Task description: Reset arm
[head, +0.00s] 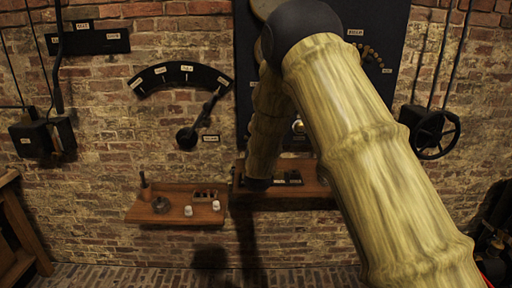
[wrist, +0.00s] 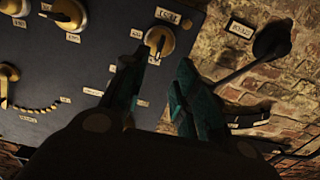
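My arm (head: 375,150) crosses the right half of the head view, bends at a dark joint at the top and comes down in front of the dark panel. My gripper (wrist: 162,62) shows in the wrist view with its two dark teal fingers apart and nothing visible between them. A brass knob (wrist: 159,40) on the dark panel shows just beyond the fingertips; I cannot tell whether they touch. In the head view my gripper cannot be made out clearly.
The dark panel (head: 388,25) hangs on a brick wall, with a wooden shelf (head: 290,190) below it. A lever with a black ball (head: 187,138) is left of it. A second shelf (head: 150,214) holds small jars. A handwheel (head: 434,132) is at right.

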